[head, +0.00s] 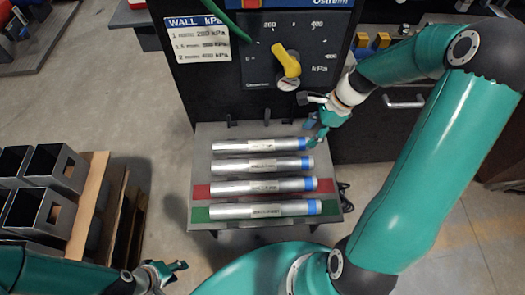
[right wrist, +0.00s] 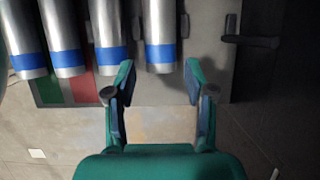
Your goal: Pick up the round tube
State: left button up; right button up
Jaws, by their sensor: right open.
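Several round silver tubes lie side by side on a grey shelf (head: 233,130), each with a blue band near its right end and a label. The farthest tube (head: 235,146) is nearest my right gripper (head: 317,130), which is at its banded end. In the right wrist view this tube (right wrist: 160,25) is the rightmost one, and its end shows between the fingertips of the open right gripper (right wrist: 160,77). Whether the fingers are level with the tube is unclear. My left gripper (head: 170,272) is low at the left, away from the tubes; its jaw opening is unclear.
Behind the shelf stands a black panel with a kPa dial and yellow knob (head: 287,62) and a wall-pressure label (head: 196,44). The shelf has red and green strips (head: 200,213) at the front. A wooden pallet with dark square tubes (head: 50,165) stands at left.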

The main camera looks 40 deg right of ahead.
send_near(264, 143)
jog(key=x, duration=0.5)
jog(key=shift+d+f, duration=0.15)
jog(key=shift+f, duration=0.05)
jog(key=x, duration=0.5)
jog(key=shift+w+a+f+b, duration=0.1)
jog(key=shift+w+a+b, duration=0.1)
jog(key=shift+b, duration=0.1)
jog(key=shift+s, duration=0.1)
jog(key=c, duration=1)
grip_shut()
